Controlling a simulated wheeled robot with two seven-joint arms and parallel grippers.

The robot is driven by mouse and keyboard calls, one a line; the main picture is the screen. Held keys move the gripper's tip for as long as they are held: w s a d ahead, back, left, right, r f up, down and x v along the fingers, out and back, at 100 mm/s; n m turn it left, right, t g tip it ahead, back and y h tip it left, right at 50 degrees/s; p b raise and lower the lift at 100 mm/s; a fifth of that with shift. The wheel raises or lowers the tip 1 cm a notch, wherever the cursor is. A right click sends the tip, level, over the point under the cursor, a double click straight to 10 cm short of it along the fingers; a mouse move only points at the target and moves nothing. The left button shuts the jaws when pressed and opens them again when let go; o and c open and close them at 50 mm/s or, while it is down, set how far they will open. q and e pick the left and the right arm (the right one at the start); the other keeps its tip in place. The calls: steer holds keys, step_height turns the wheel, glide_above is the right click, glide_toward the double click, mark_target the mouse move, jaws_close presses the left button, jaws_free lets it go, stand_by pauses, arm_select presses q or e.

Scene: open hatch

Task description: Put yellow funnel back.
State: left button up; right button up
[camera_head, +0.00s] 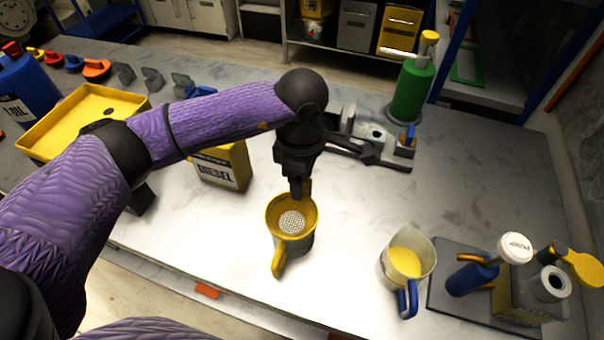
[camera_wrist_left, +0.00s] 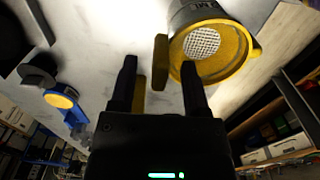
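The yellow funnel (camera_head: 305,213) with a mesh bottom is at the middle front of the table, on or joined to a grey cylindrical body (camera_head: 303,244). A yellow handle (camera_head: 279,262) points toward the front edge. My left gripper (camera_head: 298,190) is right at the funnel's far rim, pointing down. In the left wrist view, the funnel (camera_wrist_left: 235,58) is beyond the right finger, and a yellow tab (camera_wrist_left: 160,62) shows between the spread fingers of the left gripper (camera_wrist_left: 160,75). I cannot tell whether either finger touches it. My right gripper is not in view.
A jug with yellow contents (camera_head: 405,262) stands to the right, near a dark board (camera_head: 440,290) with tools. A yellow diesel can (camera_head: 222,168) is left of the funnel; a yellow tray (camera_head: 85,105) is farther left. A green bottle (camera_head: 413,90) and metal fixture (camera_head: 365,130) stand behind.

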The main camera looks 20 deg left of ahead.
arm_select(q)
step_height(320, 180, up, 10)
steer(key=shift+f+p, duration=0.1)
steer(key=shift+p, duration=0.6)
